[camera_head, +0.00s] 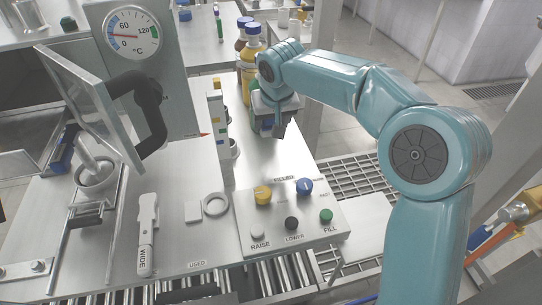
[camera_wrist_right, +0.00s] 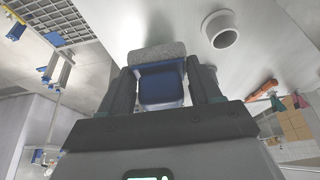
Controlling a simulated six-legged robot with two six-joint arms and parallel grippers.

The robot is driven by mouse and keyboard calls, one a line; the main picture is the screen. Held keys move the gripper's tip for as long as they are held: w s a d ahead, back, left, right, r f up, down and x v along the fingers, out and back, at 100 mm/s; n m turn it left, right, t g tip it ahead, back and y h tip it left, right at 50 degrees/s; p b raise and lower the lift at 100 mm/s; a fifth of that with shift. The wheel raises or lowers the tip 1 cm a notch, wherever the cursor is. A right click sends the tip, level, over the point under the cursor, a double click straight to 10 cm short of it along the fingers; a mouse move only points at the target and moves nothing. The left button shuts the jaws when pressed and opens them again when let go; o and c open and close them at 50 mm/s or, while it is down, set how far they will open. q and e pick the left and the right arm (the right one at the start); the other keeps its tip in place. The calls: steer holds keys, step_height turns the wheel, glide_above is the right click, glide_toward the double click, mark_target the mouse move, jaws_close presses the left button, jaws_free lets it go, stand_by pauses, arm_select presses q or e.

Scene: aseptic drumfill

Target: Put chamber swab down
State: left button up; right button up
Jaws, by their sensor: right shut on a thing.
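My right gripper (camera_head: 274,128) reaches down over the steel bench top, beside the upright labelled rack and behind the button panel. In the right wrist view its two dark fingers (camera_wrist_right: 163,88) are shut on the chamber swab, which shows as a blue block (camera_wrist_right: 162,90) with a grey, rough pad (camera_wrist_right: 157,53) at its far end. In the head view the swab is mostly hidden by the gripper. I cannot tell whether the pad touches the bench. A "USED" label (camera_head: 197,264) is on the front of the bench. My left gripper is not in view.
The button panel (camera_head: 290,219) stands in front of my right gripper, with bottles (camera_head: 249,58) behind it. A white ring (camera_head: 215,204), a small white square (camera_head: 194,212) and a "WIDE" tool (camera_head: 146,238) lie left of the panel. An open hatch door (camera_head: 88,95) stands further left.

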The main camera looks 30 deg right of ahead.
mark_target(270, 156)
step_height(270, 156, down, 10)
steer(key=shift+f+b, duration=0.1)
steer(key=shift+b, duration=0.5)
steer(key=shift+f, duration=0.15)
steer(key=o, duration=0.9)
steer(key=shift+o, duration=0.2)
steer(key=shift+r, duration=0.2)
steer(key=shift+r, duration=0.3)
steer(key=v, duration=1.1)
steer(key=shift+s+r+p, duration=0.2)
steer(key=shift+p, duration=0.25)
